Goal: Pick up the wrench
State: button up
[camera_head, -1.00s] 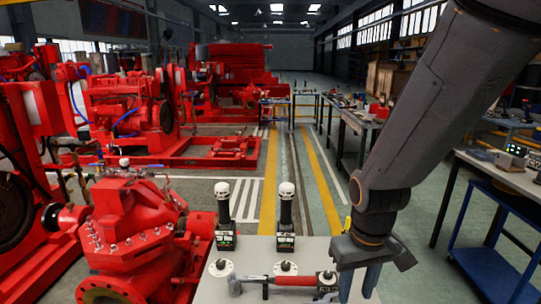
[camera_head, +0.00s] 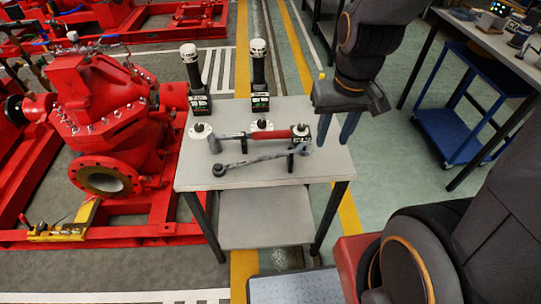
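The wrench (camera_head: 258,161) is a long dark grey tool lying across the front part of a small grey table (camera_head: 300,176). It seems to rest on small black holders, with its ring-like head at the left. My gripper (camera_head: 335,138) points down at the table's right end, to the right of the wrench and apart from it. Its two blue fingers are spread with nothing between them. How high the fingertips are above the tabletop is hard to tell.
A red-handled hammer (camera_head: 275,135) lies just behind the wrench. Two black devices with white tops, one at left (camera_head: 198,85) and one at right (camera_head: 259,78), stand at the table's back. A red pump (camera_head: 105,115) is close on the left. A blue cart (camera_head: 450,130) stands right.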

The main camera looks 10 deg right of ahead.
aim_at(299, 150)
jog(key=z, duration=1.65)
jog(key=k, duration=0.85)
jog(key=u, duration=1)
jog(key=i, duration=0.5)
jog(key=u, duration=0.05)
